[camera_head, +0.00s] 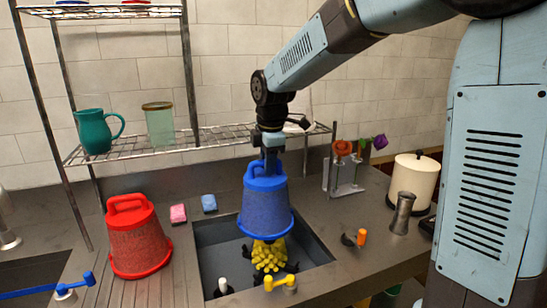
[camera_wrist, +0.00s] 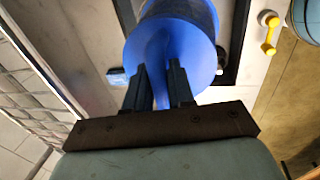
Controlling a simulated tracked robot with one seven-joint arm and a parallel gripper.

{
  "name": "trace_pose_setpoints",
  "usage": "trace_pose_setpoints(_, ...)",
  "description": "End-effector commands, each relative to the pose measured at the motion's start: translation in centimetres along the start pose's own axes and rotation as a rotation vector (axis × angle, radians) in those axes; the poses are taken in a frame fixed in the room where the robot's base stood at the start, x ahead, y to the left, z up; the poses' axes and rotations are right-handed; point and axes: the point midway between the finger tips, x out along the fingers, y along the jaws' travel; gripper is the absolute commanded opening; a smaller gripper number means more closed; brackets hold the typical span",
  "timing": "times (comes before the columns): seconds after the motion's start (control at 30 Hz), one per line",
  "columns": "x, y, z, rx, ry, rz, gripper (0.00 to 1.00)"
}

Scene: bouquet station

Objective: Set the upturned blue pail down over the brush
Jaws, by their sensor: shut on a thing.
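The upturned blue pail (camera_head: 265,207) hangs from my gripper (camera_head: 271,162), rim down, above the dark sink (camera_head: 210,255). My gripper is shut on its top handle; the wrist view shows both fingers (camera_wrist: 160,80) on the handle of the blue pail (camera_wrist: 180,35). A yellow bristly thing (camera_head: 268,258), which looks like the brush, is in the sink directly below the pail in the head view. The pail's rim overlaps its top, so I cannot tell the exact gap or whether they touch.
An upturned red pail (camera_head: 138,242) stands left of the sink. Pink (camera_head: 178,213) and blue (camera_head: 209,203) sponges lie behind it. A yellow tap (camera_head: 281,284) is at the sink's front edge. A wire shelf (camera_head: 180,141) is behind.

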Motion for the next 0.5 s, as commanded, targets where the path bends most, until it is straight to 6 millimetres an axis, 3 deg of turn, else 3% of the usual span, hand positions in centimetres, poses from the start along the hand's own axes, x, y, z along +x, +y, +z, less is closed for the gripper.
trace_pose_setpoints(0.2, 0.8, -0.1, 1.4, 0.025, -0.005, -0.001, 0.00)
trace_pose_setpoints(0.5, 2.7, -0.5, 2.0, 0.035, -0.007, -0.001, 0.00)
